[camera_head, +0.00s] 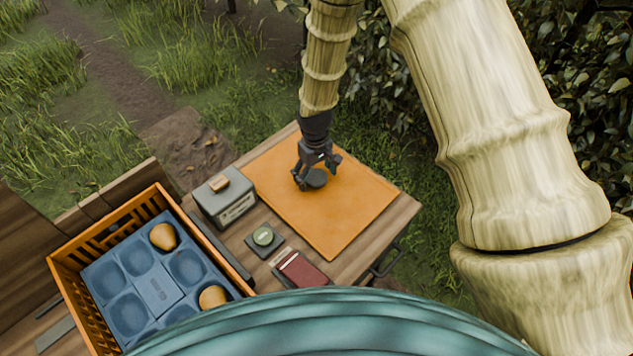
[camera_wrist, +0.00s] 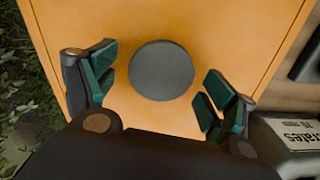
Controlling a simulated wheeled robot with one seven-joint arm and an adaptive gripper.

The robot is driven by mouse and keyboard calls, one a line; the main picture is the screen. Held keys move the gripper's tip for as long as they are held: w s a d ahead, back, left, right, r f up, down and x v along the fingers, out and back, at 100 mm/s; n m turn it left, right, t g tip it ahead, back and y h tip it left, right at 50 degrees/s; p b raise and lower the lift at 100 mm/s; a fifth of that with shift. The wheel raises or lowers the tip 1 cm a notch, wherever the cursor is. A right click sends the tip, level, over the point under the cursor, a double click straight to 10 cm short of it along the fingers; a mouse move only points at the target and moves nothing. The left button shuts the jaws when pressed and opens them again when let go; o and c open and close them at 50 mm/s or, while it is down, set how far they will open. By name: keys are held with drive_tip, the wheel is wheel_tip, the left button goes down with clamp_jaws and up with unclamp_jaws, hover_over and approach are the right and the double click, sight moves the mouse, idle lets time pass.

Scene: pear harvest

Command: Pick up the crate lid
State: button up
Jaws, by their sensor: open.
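The crate lid (camera_head: 340,215) appears to be the flat orange panel lying on the wooden table. A round dark grey disc (camera_head: 317,179), which looks like its knob, sits near the panel's middle. In the wrist view the orange panel (camera_wrist: 200,20) fills most of the picture, with the grey disc (camera_wrist: 161,70) near the centre. My gripper (camera_head: 318,172) is over the disc and points down. In the wrist view my gripper (camera_wrist: 158,88) is open, with one finger on each side of the disc and visible gaps between. The exact height above the panel is hard to tell.
An orange crate (camera_head: 67,264) with a blue moulded tray (camera_head: 157,288) and two visible pears stands at the lower left. Bushes stand behind.

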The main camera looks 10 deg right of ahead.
drive_tip(key=c, duration=1.3)
drive_tip(key=shift+r, duration=0.1)
